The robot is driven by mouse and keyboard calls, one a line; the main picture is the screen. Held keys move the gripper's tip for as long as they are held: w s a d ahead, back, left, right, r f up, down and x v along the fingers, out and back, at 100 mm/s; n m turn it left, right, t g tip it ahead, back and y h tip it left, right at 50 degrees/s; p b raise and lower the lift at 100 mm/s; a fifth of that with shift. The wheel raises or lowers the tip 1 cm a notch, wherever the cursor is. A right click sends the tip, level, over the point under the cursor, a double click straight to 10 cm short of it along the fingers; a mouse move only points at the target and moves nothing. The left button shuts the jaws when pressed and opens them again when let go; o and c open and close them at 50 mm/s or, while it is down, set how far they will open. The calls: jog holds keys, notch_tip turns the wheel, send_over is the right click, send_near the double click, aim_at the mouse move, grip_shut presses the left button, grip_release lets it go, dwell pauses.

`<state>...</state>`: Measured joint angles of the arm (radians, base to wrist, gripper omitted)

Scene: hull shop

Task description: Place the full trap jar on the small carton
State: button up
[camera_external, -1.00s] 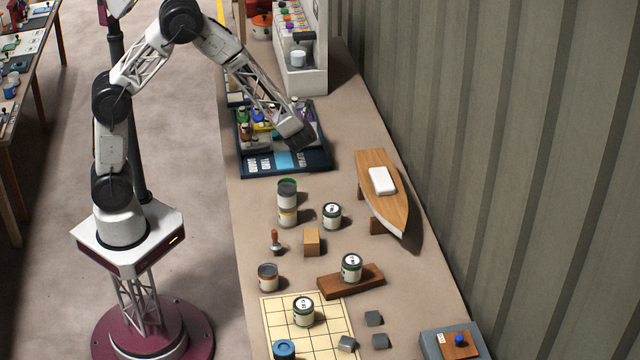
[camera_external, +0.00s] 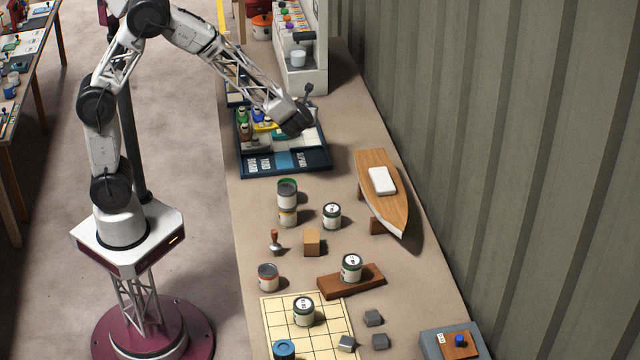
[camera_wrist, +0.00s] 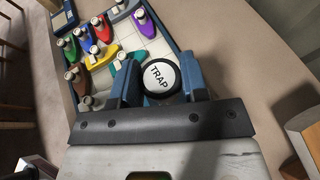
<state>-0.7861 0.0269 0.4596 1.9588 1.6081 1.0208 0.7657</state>
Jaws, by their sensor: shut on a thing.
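My gripper (camera_external: 297,121) is over the tray at the far part of the bench. In the wrist view its two blue fingers are shut on the trap jar (camera_wrist: 160,77), which has a dark lid with a round white "TRAP" label. The jar is hidden by my gripper in the external view, and its fill cannot be seen. A small tan box, which looks like the small carton (camera_external: 312,242), stands on the bench nearer the camera, well away from my gripper. Its top is bare.
The tray (camera_external: 287,169) holds several coloured pieces. Stacked tins (camera_external: 287,200), a green-banded tin (camera_external: 332,215) and a wooden-handled tool (camera_external: 275,242) stand around the box. Another tin (camera_external: 351,267) sits on a brown board (camera_external: 335,284). A boat model (camera_external: 390,205) stands at the right.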

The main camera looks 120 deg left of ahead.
jog(key=w+d+m+t, duration=0.2)
jog(key=w+d, duration=0.2)
jog(key=d, duration=0.3)
jog(key=w+d+m+t+y, duration=0.1)
jog(key=w+d+t, duration=0.15)
jog(key=d, duration=0.45)
jog(key=w+d+m+t, duration=0.1)
jog(key=w+d+m, duration=0.1)
jog(key=w+d, duration=0.4)
jog(key=d+m+t+h, duration=0.2)
jog(key=d+m+t, duration=0.35)
jog(key=d, duration=1.75)
jog(key=shift+n+y, duration=0.3)
jog(key=shift+n, duration=0.05)
jog(key=f, duration=0.5)
jog(key=shift+w+a+f, duration=0.15)
jog(key=shift+a, duration=0.05)
jog(key=shift+w, duration=0.1)
jog(key=w+a, duration=0.1)
jog(key=w, duration=0.4)
jog(key=w+a+f, duration=0.1)
jog(key=w+a, duration=0.1)
jog(key=w, duration=0.3)
jog(key=w+a, duration=0.2)
jog(key=w, duration=0.3)
jog(key=shift+f, duration=0.25)
